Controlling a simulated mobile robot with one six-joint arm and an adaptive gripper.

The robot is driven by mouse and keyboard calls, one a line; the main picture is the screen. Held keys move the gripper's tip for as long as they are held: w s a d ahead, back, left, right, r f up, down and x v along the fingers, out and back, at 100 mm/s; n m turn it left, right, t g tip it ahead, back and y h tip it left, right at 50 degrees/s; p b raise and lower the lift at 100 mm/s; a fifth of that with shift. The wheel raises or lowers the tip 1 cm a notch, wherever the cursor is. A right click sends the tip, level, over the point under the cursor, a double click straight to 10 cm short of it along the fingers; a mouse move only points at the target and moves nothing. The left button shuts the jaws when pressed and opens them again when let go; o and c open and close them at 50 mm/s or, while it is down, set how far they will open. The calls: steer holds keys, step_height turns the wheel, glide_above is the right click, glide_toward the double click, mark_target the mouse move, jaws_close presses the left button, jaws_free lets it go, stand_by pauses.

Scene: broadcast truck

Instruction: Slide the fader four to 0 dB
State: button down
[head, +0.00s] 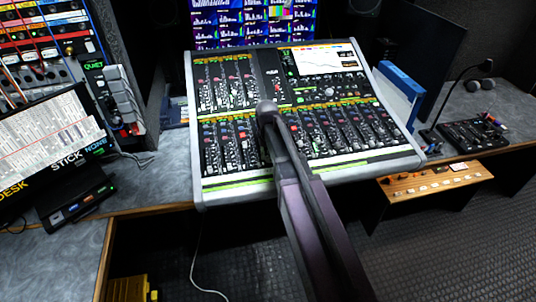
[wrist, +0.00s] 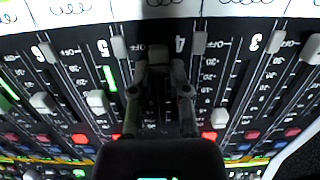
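The mixing console (head: 410,155) fills the middle of the head view. In the wrist view its faders run in slanting slots, with the printed number 4 (wrist: 180,44) just right of my gripper (wrist: 158,66). My gripper points down at the lower fader bank; its two fingers look parted.
Neighbouring fader caps stand close on both sides, one on the left (wrist: 118,47) and one on the right (wrist: 198,45). Red and blue buttons line the wrist view's lower part. A laptop-like panel (head: 50,140) stands left of the console, a wooden control box (head: 435,180) right.

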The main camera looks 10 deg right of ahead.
steer(key=shift+w, duration=0.15)
steer(key=w, duration=0.4)
steer(key=w+r+p, duration=0.1)
steer(key=w, duration=0.1)
steer(key=shift+w, duration=0.1)
steer(key=c, duration=0.6)
jaws_free()
steer(key=s+r+p, duration=0.2)
steer(key=s, duration=1)
steer(key=s+r+p, duration=0.3)
steer(key=s, duration=0.8)
steer(key=shift+s+d, duration=0.2)
steer(key=shift+s, duration=0.15)
steer(key=shift+r, duration=0.1)
